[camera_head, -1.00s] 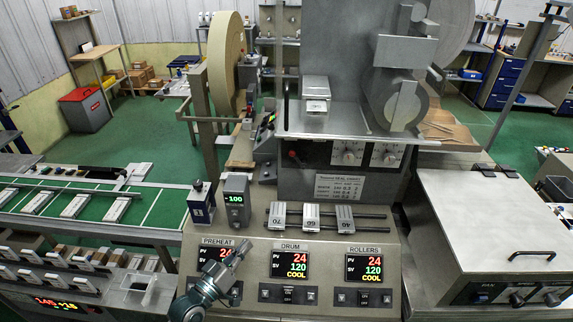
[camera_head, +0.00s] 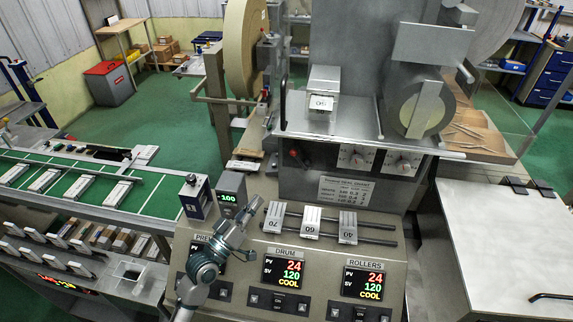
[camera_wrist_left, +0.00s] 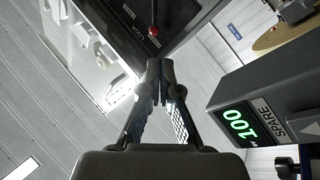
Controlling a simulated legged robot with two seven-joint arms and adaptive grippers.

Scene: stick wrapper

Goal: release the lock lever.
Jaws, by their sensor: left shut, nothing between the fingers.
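The lock lever, with a red knob (camera_head: 294,153), sits on the dark front panel of the machine in the head view, left of two round dials. In the left wrist view the red knob (camera_wrist_left: 155,31) is on its stem, beyond the fingertips, near a panel with lettering that seems to read LOCK. My left gripper (camera_head: 256,202) is shut and empty, below and left of the knob and apart from it. Its closed fingertips (camera_wrist_left: 160,78) point toward the knob in the wrist view. My right gripper is not in view.
A grey box with a green display (camera_head: 229,196) stands just left of my left gripper; it shows large at right in the wrist view (camera_wrist_left: 240,121). Three numbered weights on rails (camera_head: 311,222) lie to the gripper's right. A metal shelf (camera_head: 360,130) juts out above the lever.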

